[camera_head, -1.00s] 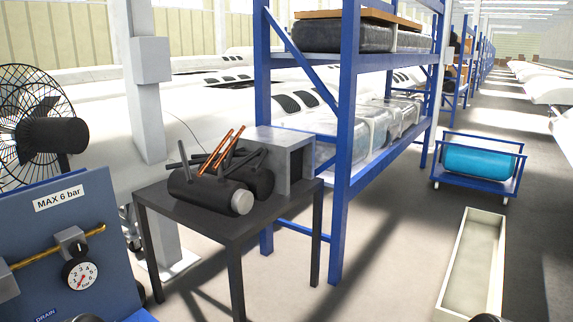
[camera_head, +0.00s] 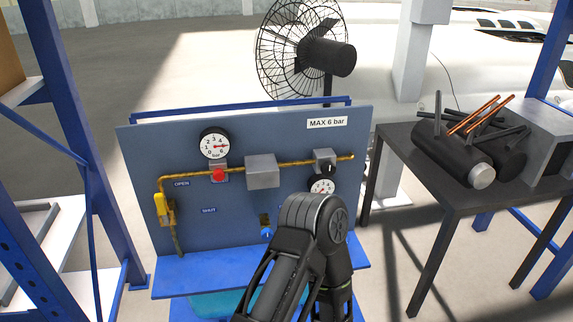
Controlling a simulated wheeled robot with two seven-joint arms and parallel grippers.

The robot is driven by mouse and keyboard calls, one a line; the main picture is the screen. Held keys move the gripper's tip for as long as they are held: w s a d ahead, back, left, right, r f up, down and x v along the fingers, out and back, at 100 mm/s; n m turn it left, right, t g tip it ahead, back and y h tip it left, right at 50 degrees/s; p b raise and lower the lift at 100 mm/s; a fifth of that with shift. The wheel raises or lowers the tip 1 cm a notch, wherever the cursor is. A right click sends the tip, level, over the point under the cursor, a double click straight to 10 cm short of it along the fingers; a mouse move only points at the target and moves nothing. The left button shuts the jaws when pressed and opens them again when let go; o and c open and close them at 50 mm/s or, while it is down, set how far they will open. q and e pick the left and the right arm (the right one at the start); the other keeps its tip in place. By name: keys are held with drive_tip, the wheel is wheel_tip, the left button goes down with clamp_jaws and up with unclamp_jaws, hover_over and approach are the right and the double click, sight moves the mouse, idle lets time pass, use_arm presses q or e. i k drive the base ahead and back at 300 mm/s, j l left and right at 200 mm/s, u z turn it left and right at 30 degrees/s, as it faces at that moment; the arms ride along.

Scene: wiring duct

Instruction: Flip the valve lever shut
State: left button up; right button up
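A blue-grey panel (camera_head: 230,235) stands ahead with a brass pipe (camera_head: 205,171) across it. A yellow lever (camera_head: 161,208) stands roughly upright at the pipe's left downturn. The OPEN label (camera_head: 181,184) is to the upper right of the lever, and the SHUT label (camera_head: 209,210) is to its right. A dark bent arm of mine covers the panel's lower right part. Neither gripper shows in the head view, and nothing is seen touching the lever.
A gauge (camera_head: 213,145) sits above a red knob (camera_head: 218,174); a second gauge (camera_head: 321,186) is partly hidden by my arm. A blue rack (camera_head: 70,130) stands left. A dark table (camera_head: 405,170) with cylinders stands right. A fan (camera_head: 300,50) is behind the panel.

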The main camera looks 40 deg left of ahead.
sight(159, 201)
drive_tip(key=u, duration=2.35)
drive_tip(key=j, duration=0.1)
